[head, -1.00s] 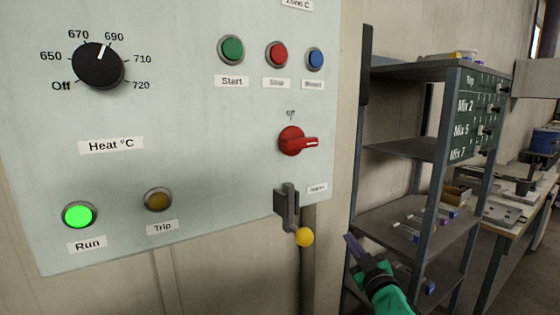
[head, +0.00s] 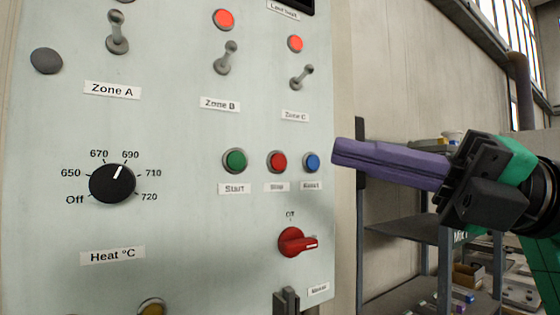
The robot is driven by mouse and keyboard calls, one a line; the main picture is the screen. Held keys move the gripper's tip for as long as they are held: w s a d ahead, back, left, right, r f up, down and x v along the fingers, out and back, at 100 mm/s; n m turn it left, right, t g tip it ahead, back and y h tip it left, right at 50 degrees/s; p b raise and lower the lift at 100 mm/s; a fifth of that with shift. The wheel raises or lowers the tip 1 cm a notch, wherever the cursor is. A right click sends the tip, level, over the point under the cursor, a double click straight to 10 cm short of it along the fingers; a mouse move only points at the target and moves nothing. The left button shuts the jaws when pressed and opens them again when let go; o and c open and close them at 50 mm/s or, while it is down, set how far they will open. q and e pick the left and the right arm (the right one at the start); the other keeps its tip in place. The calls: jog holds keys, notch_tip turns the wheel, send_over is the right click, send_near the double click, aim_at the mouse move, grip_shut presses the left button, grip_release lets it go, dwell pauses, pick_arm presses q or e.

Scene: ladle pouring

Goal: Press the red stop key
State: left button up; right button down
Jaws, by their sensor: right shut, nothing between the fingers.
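The red stop key (head: 278,161) is a round button in a metal ring on the pale control panel (head: 190,120), with a "Stop" label under it. It sits between the green Start button (head: 235,160) and the blue Reset button (head: 312,162). My right gripper (head: 336,152) comes in from the right, its purple fingers shut with nothing between them. The fingertips point left, to the right of the blue button, and overlap the panel's right edge in the picture. I cannot tell their distance from the panel. My left gripper is not in view.
A black heat dial (head: 112,183) and a red rotary switch (head: 296,242) stick out from the panel. Toggle switches (head: 226,58) and red lamps (head: 223,19) are above the buttons. A grey shelf rack (head: 405,232) stands behind my right arm.

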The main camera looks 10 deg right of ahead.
aim_at(278, 162)
jog(key=w+a+p, duration=0.1)
jog(key=w, duration=0.1)
jog(key=w+a+p, duration=0.1)
jog(key=w, duration=0.2)
jog(key=w+a+p, duration=0.1)
jog(key=w, duration=0.2)
jog(key=shift+w+a, duration=0.1)
jog(key=shift+w, duration=0.05)
jog(key=shift+f, duration=0.1)
dwell(0.4)
jog(key=shift+w, duration=0.15)
dwell(1.6)
jog(key=shift+w+a+p, duration=0.15)
jog(key=shift+w+p, duration=0.1)
jog(key=shift+p, duration=0.1)
jog(key=shift+w+a, duration=0.1)
jog(key=shift+w, duration=0.25)
dwell(0.5)
jog(key=shift+s+d, duration=0.25)
jog(key=shift+s, duration=0.45)
